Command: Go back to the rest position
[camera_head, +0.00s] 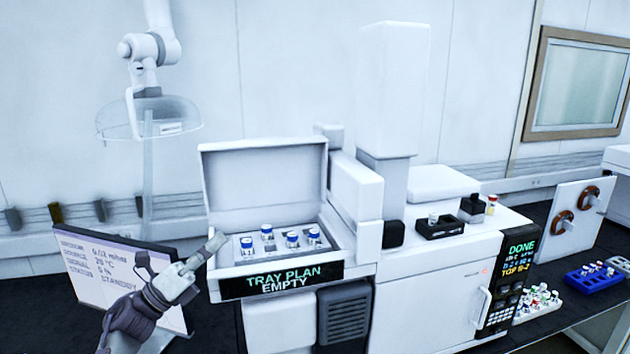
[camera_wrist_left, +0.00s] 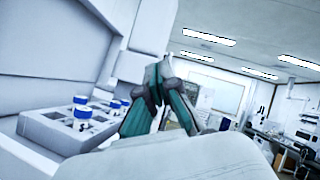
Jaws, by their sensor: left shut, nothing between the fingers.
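My left gripper (camera_head: 217,242) is at the left front corner of the open autosampler tray box (camera_head: 214,289) in the head view. Its fingers are shut with nothing between them. In the left wrist view the closed fingertips (camera_wrist_left: 157,72) point up in the middle, apart from the vials. Several blue-capped vials (camera_head: 267,232) stand upright in the tray, to the right of the gripper; they also show in the left wrist view (camera_wrist_left: 82,108). The lid (camera_head: 263,180) stands open. My right gripper is not in view.
A display reading "TRAY PLAN EMPTY" (camera_head: 283,281) is on the box front. A status screen (camera_head: 100,265) stands behind my left arm. The white instrument (camera_head: 430,300) reads "DONE". Vial racks (camera_head: 597,277) are at the far right. A hood (camera_head: 148,117) hangs upper left.

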